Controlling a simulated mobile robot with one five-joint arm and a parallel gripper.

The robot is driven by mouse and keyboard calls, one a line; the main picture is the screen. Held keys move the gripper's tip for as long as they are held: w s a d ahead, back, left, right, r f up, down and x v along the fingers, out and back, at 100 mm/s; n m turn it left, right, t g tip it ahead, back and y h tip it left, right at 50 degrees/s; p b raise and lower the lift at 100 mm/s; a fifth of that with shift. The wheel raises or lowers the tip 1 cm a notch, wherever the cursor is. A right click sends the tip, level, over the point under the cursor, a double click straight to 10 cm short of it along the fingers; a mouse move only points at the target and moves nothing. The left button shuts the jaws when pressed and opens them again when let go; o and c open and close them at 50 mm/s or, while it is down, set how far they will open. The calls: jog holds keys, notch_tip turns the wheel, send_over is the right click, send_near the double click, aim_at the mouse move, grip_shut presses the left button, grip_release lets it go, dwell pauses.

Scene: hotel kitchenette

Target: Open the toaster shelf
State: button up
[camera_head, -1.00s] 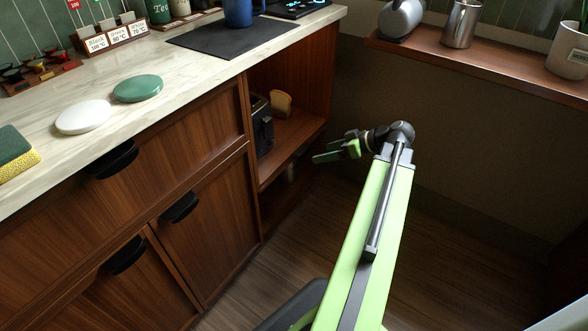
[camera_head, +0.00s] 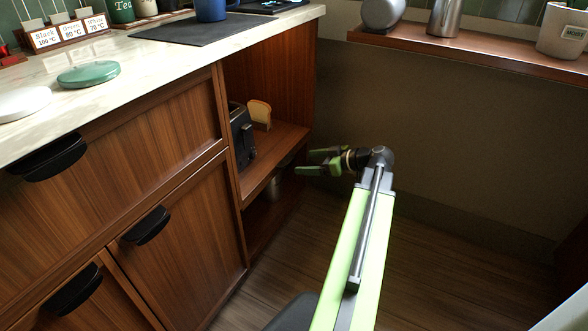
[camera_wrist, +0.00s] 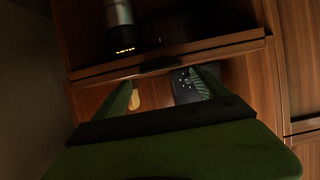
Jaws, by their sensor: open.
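The toaster shelf (camera_head: 285,140) is a brown wooden board inside the open cabinet bay, under the counter. A black toaster (camera_head: 242,137) and a slice of bread (camera_head: 260,113) stand on it. My gripper (camera_head: 308,162) is open, just right of the shelf's front edge, with its green fingers pointing left. In the wrist view, my gripper (camera_wrist: 162,78) has its fingers apart, facing the shelf's front edge (camera_wrist: 225,43). A dark handle (camera_wrist: 160,64) on that edge shows between the fingertips. The toaster (camera_wrist: 182,87) and the bread (camera_wrist: 135,98) show beyond it. I cannot tell any contact.
Below the shelf is a lower compartment holding a metallic cylinder (camera_wrist: 118,22). Closed drawers and doors with black handles (camera_head: 148,226) are to the left. A wall ledge (camera_head: 470,48) with pots runs at upper right. The floor (camera_head: 440,275) at right is clear.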

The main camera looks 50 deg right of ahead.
aim_at(291, 162)
jog(key=b+x, duration=0.1)
jog(key=x, duration=0.5)
jog(key=shift+w+a+f+b, duration=0.1)
jog(key=shift+w+b, duration=0.1)
jog(key=shift+b, duration=0.2)
